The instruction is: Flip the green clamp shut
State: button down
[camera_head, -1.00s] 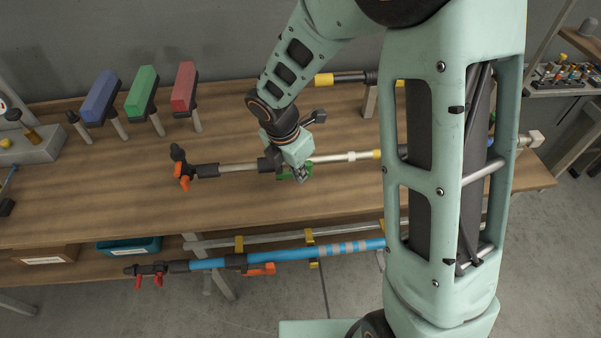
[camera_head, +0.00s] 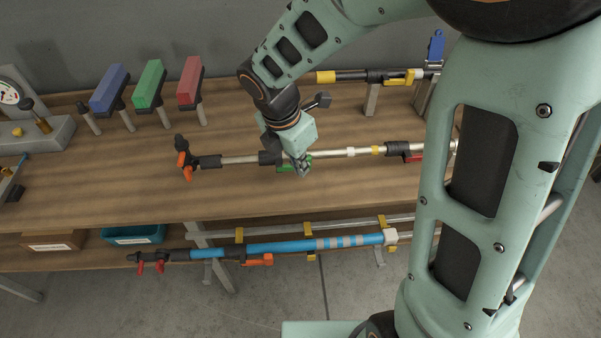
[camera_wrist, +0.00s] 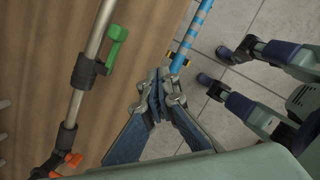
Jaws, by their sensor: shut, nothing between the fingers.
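The green clamp has a black body on a silver pole on the wooden bench, with a green lever (camera_head: 287,169). The lever also shows in the wrist view (camera_wrist: 117,45), beside the pole and roughly along it, with a small gap between. My gripper (camera_head: 303,171) is over the pole at the lever and hides part of it in the head view. In the wrist view my gripper (camera_wrist: 158,82) is shut and empty, to the right of the lever and apart from it. I cannot tell whether the clamp is fully shut.
An orange-handled valve (camera_head: 184,163) ends the pole at left, and a red lever (camera_head: 416,158) sits further right on it. A yellow-levered black pole (camera_head: 398,79) lies behind. Blue, green and red blocks on stands are at back left. A blue pole (camera_head: 290,246) hangs below the front edge.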

jog(key=shift+d+v, duration=0.15)
jog(key=shift+v, duration=0.6)
jog(key=shift+d+v, duration=0.1)
jog(key=shift+v, duration=0.65)
